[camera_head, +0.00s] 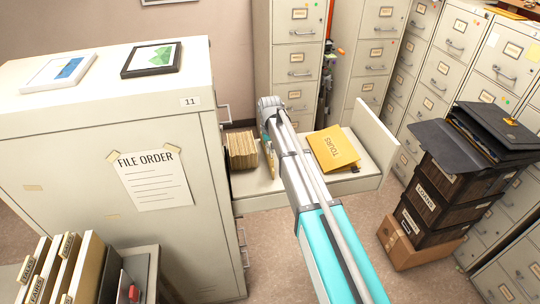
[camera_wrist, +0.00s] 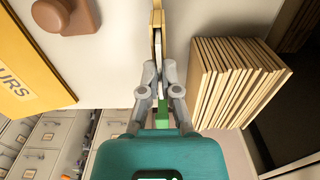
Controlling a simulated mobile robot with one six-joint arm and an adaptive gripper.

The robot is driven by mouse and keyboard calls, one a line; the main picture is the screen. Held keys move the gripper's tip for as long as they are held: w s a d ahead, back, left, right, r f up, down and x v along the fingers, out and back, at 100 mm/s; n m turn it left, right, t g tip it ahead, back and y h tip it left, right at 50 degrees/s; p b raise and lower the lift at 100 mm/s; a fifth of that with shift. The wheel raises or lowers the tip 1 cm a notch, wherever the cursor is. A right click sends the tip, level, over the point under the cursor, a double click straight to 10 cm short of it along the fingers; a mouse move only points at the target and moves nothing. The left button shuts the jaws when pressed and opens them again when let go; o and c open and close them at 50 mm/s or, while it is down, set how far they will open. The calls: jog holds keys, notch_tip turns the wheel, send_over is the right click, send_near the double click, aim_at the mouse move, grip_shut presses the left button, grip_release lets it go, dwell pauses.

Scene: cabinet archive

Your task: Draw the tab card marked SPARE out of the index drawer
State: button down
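The index drawer (camera_head: 368,180) is pulled out of the cabinet numbered 11. A packed row of tan cards (camera_head: 241,150) stands at its left end; it also shows at right in the wrist view (camera_wrist: 232,80). One card (camera_head: 268,160) stands upright apart from that row; the wrist view shows it edge-on (camera_wrist: 158,38), with a green part (camera_wrist: 162,114) nearer the camera. My gripper (camera_wrist: 160,72) has its fingers closed in on both sides of this card. My arm hides most of the gripper in the head view. No marking SPARE is readable.
A yellow TOURS folder (camera_head: 334,148) lies in the drawer's right part. Near it in the wrist view is a brown knobbed object (camera_wrist: 68,14). Filing cabinets (camera_head: 296,60) line the back.

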jog(key=shift+r+p, duration=0.9)
jog(key=shift+r, duration=0.05)
dwell(0.4)
jog(key=shift+r+p, duration=2.8)
